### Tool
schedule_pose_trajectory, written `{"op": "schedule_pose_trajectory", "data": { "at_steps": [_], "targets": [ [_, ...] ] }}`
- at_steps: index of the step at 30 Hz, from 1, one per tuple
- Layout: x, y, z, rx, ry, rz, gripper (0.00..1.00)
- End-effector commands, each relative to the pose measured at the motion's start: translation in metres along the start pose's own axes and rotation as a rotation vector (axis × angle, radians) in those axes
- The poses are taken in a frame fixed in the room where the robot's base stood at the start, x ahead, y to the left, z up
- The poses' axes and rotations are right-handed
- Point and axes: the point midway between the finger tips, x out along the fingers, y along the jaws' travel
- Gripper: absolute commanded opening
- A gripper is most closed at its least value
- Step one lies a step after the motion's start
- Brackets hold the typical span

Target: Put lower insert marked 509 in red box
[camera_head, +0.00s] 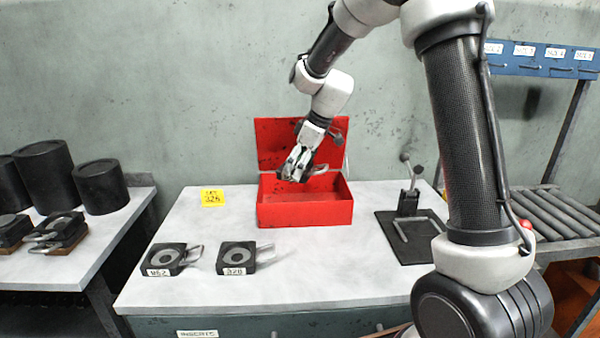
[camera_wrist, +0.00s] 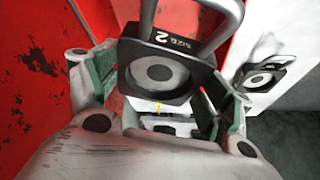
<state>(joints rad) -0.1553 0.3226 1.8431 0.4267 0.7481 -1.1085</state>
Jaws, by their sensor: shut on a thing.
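My gripper (camera_head: 297,166) is shut on a dark insert (camera_wrist: 158,78) with a round recess and a metal loop handle. The side facing the wrist camera reads "SIZE 2"; I cannot see the number 509 on it. My gripper holds the insert above the open red box (camera_head: 305,213), in front of its raised lid. The box's red surface also fills the left of the wrist view (camera_wrist: 35,60). Two other dark inserts with loop handles lie on the table: a left one (camera_head: 165,259) with a hard-to-read label, and one (camera_head: 237,258) that seems marked 320.
A black plate with an upright lever (camera_head: 408,205) is at the right. Black cylinders (camera_head: 100,186) and more inserts (camera_head: 55,232) are on the left table. A roller conveyor (camera_head: 565,212) is far right.

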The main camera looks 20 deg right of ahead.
Motion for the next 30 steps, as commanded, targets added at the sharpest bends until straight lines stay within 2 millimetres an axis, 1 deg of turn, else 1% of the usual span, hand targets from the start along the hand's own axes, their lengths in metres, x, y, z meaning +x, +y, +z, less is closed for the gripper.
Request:
{"op": "schedule_pose_trajectory", "data": {
  "at_steps": [3, 15, 18, 25, 30],
  "targets": [
    [0.001, 0.013, -0.005, 0.000, 0.002, 0.002, 0.09],
    [0.049, 0.010, 0.016, 0.001, 0.000, 0.000, 0.09],
    [0.058, 0.010, 0.019, -0.001, 0.001, 0.001, 0.09],
    [0.069, 0.010, 0.024, 0.000, 0.001, 0.002, 0.09],
    [0.090, 0.010, 0.033, 0.000, 0.000, 0.000, 0.09]
  ]
}}
